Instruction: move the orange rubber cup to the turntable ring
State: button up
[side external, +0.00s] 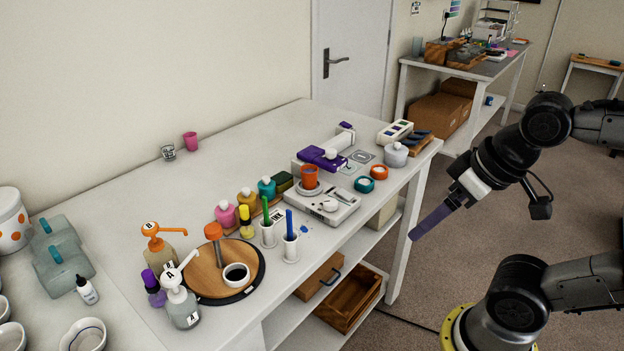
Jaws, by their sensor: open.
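The orange rubber cup (310,177) stands upright on the round plate of a white scale (328,208) near the table's front edge. The turntable (208,277) is a round wooden disc with a dark rim, left of the scale. A white ring (236,275) with a dark centre sits on its right part. An orange-topped piece (213,231) stands at its back. My gripper (416,234) has purple fingers and is empty, held in the air right of the table, well apart from the cup. Its fingers overlap from this side.
Pump bottles (182,300) stand left of the turntable. White holders with a green (267,225) and a blue stick (290,235) stand between turntable and scale. Small coloured bottles (247,198) line up behind. A purple-and-white tool (325,157) lies behind the cup.

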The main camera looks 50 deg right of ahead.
jog(key=w+r+m, duration=0.7)
jog(key=r+m, duration=0.1)
jog(key=r, duration=0.3)
jog(key=w+d+r+m+g, duration=0.1)
jog(key=w+r+m+g, duration=0.1)
jog(key=w+r+m, duration=0.45)
jog(key=m+g+y, duration=0.1)
jog(key=m+g, duration=0.2)
jog(key=m, duration=0.1)
send_over(309, 170)
jog(key=s, duration=0.1)
notch_tip(309, 170, down, 23)
jog(key=shift+s+a+f, duration=0.1)
jog(key=shift+a+f, duration=0.15)
jog(key=shift+f, duration=0.75)
jog(key=shift+a+f, duration=0.2)
jog(key=shift+f, duration=0.85)
jog(key=shift+s+a+f, duration=0.1)
jog(key=shift+a+f, duration=0.15)
jog(key=shift+f, duration=0.75)
grip_shut()
jog(key=shift+r, duration=0.15)
